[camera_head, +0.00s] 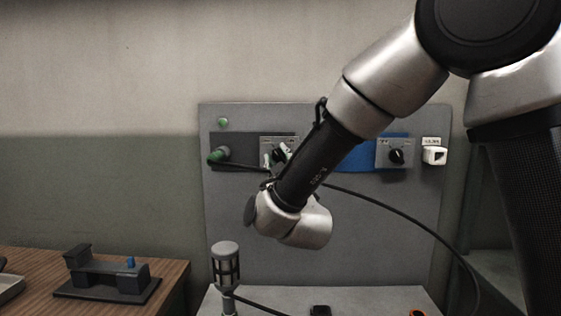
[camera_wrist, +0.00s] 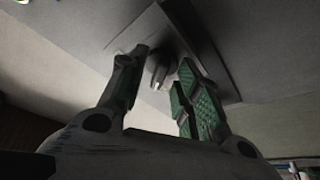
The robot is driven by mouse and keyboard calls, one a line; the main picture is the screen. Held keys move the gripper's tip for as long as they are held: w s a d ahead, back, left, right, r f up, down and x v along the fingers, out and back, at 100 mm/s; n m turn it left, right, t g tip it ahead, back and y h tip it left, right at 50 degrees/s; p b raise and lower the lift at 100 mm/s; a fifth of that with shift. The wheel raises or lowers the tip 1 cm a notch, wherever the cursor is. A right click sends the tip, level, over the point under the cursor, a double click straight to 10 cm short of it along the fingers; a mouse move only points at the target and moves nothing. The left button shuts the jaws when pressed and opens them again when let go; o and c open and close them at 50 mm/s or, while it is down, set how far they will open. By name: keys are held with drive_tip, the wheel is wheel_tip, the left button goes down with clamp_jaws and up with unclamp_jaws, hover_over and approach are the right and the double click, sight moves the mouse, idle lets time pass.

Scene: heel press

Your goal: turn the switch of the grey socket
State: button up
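The switch box (camera_head: 268,143) of the grey socket is on the upright panel, left of the blue one. Its dark knob (camera_head: 279,156) is partly hidden by my gripper (camera_head: 277,154). In the wrist view, my gripper (camera_wrist: 160,78) has its two green-padded fingers apart. The knob (camera_wrist: 159,74) shows in the gap between them, on a dark plate. Whether either finger touches the knob I cannot tell. The dark grey backing (camera_head: 242,146) runs left from the switch box, with a green plug (camera_head: 219,154) and its black cable at its left end.
A blue backing (camera_head: 357,156) with another switch box (camera_head: 395,154) and a white socket end (camera_head: 435,156) is on the right. A green lamp (camera_head: 223,123) is at upper left. A grey lantern-like post (camera_head: 226,265) stands below. A black cable (camera_head: 415,222) crosses the panel behind my arm.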

clamp_jaws()
drive_tip(key=shift+a+m, duration=0.1)
drive_tip(key=shift+m, duration=0.3)
drive_tip(key=m+h, duration=0.1)
drive_tip(key=m, duration=0.1)
drive_tip(key=shift+m+t, duration=0.3)
drive_tip(key=shift+t, duration=0.1)
drive_tip(key=m+h, duration=0.2)
drive_tip(key=m, duration=0.1)
drive_tip(key=m+h, duration=0.2)
drive_tip(key=m, duration=0.1)
drive_tip(key=shift+a+f+m, duration=0.1)
drive_tip(key=shift+a+m, duration=0.1)
drive_tip(key=shift+m, duration=0.1)
drive_tip(key=m+h, duration=0.1)
drive_tip(key=m, duration=0.1)
drive_tip(key=m+h, duration=0.1)
drive_tip(key=m, duration=0.2)
drive_tip(key=shift+a+h, duration=0.1)
drive_tip(key=shift+h, duration=0.2)
drive_tip(key=shift+a+m+g+h, duration=0.1)
drive_tip(key=shift+m+g+h, duration=0.3)
drive_tip(key=shift+m, duration=0.85)
drive_tip(key=shift+m+g+h, duration=0.1)
drive_tip(key=shift+m+h, duration=0.6)
drive_tip(key=shift+m, duration=0.85)
